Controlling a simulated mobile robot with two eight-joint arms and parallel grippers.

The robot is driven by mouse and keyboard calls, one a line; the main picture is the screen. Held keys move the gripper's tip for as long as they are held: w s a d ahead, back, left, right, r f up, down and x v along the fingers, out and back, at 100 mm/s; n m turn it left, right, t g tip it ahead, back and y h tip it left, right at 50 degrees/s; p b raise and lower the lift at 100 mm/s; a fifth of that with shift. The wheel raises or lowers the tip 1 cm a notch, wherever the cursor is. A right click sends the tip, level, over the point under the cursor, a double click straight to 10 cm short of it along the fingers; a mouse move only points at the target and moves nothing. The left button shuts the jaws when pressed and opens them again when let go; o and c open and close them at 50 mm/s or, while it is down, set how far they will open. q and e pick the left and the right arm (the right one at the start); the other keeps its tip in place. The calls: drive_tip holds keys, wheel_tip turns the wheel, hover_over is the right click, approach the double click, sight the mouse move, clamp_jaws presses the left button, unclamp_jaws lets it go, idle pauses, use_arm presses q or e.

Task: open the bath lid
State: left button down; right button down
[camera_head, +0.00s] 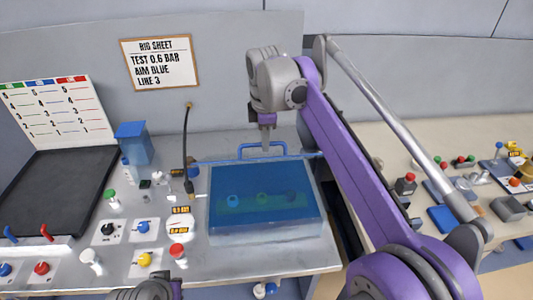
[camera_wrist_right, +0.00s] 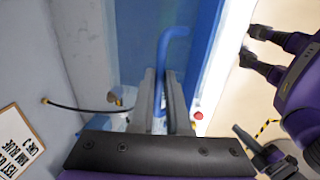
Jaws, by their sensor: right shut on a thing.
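The bath (camera_head: 265,225) is a blue see-through box on the bench, with several round shapes showing dimly inside. A thin blue bar (camera_head: 215,160) runs along its back, seemingly the lid seen nearly edge-on; I cannot tell its exact angle. A blue loop handle (camera_head: 247,146) rises from this bar. My right gripper (camera_head: 266,143) points down at the handle from above. In the right wrist view, its two fingers (camera_wrist_right: 160,105) are shut on the blue handle (camera_wrist_right: 163,60), beside a blue panel (camera_wrist_right: 205,55).
A black hose (camera_head: 186,140) hangs left of the bath. A blue container (camera_head: 134,142), a dark tray (camera_head: 65,190) and several valve knobs (camera_head: 145,258) occupy the left bench. A second bench (camera_head: 430,140) with loose parts stands right, across a gap.

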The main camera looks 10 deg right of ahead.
drive_tip(key=shift+w+r, duration=0.2)
drive_tip(key=shift+w, duration=0.25)
drive_tip(key=c, duration=1.3)
unclamp_jaws()
drive_tip(key=o, duration=0.4)
drive_tip(key=shift+w+f, duration=0.1)
drive_tip(key=shift+w, duration=0.2)
drive_tip(key=shift+s, duration=0.2)
drive_tip(key=r, duration=0.3)
drive_tip(key=s+r, duration=0.1)
drive_tip(key=r, duration=0.3)
drive_tip(key=s+r, duration=0.1)
drive_tip(key=r, duration=0.2)
drive_tip(key=shift+s+r, duration=0.1)
drive_tip(key=shift+r, duration=0.3)
